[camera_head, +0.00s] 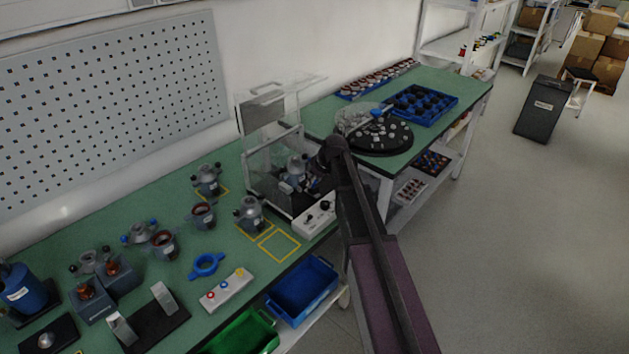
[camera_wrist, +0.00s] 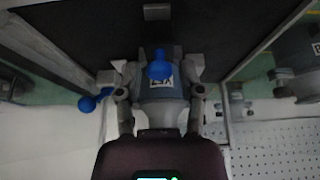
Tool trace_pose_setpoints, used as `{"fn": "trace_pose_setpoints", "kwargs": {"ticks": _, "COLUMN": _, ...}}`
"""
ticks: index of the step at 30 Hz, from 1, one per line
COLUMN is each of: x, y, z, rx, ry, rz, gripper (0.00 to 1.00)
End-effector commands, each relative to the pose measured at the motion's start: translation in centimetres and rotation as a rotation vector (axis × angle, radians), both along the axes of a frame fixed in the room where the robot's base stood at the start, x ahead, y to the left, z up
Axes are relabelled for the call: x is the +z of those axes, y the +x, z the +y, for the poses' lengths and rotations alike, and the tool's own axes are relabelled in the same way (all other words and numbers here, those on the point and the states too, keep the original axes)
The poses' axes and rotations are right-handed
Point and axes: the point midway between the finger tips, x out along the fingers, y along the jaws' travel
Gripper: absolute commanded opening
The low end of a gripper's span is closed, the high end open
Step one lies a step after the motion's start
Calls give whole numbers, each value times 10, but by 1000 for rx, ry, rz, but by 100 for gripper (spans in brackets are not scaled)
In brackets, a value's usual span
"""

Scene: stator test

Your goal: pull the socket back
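The clear test box (camera_head: 262,190) stands on the green bench. A grey stator unit (camera_head: 296,172) with a label is inside it. My gripper (camera_head: 318,176) reaches into the box from the right, and my arm hides part of it. In the wrist view, my gripper (camera_wrist: 160,78) has its fingers spread, one on each side of a grey body (camera_wrist: 163,92). A blue knob (camera_wrist: 159,66) shows between the fingertips; I cannot tell whether they touch it. I cannot clearly make out which part is the socket.
A white control box (camera_head: 314,216) sits at the test box's front. Stator units stand to the left, one near an empty yellow-outlined square (camera_head: 279,245). A round black tray (camera_head: 380,136) is behind my arm. A blue bin (camera_head: 303,290) is below the bench edge.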

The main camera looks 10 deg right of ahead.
Motion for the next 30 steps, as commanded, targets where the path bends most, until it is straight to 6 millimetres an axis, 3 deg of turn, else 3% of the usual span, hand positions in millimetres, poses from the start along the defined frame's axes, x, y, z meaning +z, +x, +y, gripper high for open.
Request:
{"fn": "trace_pose_setpoints", "kwargs": {"ticks": 14, "x": 2, "y": 0, "z": 0, "rx": 0, "ry": 0, "rz": -1, "gripper": 50}}
{"fn": "trace_pose_setpoints", "kwargs": {"ticks": 30, "x": 35, "y": -12, "z": -9, "rx": -1, "ry": 1, "rz": -2, "gripper": 50}}
